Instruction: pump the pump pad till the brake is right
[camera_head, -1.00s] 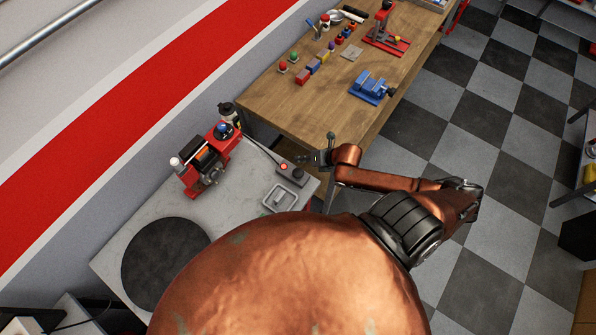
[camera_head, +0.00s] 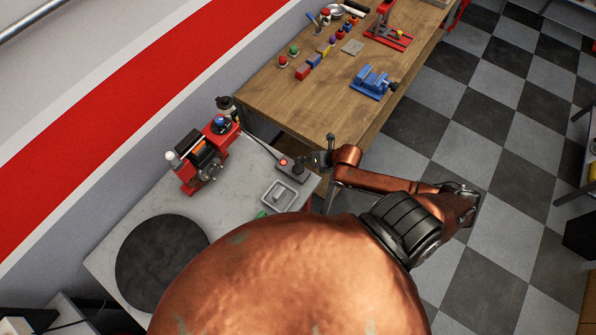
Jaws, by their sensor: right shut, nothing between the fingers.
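A small dark box (camera_head: 291,167) with a red button and a black knob lies near the right edge of the grey bench top. A cable runs from it to a red and black machine (camera_head: 203,158), which I take for the brake rig; its fine state is too small to read. A grey square pad (camera_head: 279,196) with a raised middle lies just below the box; I cannot tell which of the two is the pump pad. My right gripper (camera_head: 317,159) is shut and empty, close beside the box's knob; contact is unclear. My left gripper is not in view.
The grey bench (camera_head: 140,213) carries a round black mat (camera_head: 162,262). A wooden table (camera_head: 300,112) behind holds a blue vise (camera_head: 372,82), coloured blocks and a red press (camera_head: 388,35). My copper body hides the bench's near part. Checkered floor lies open at right.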

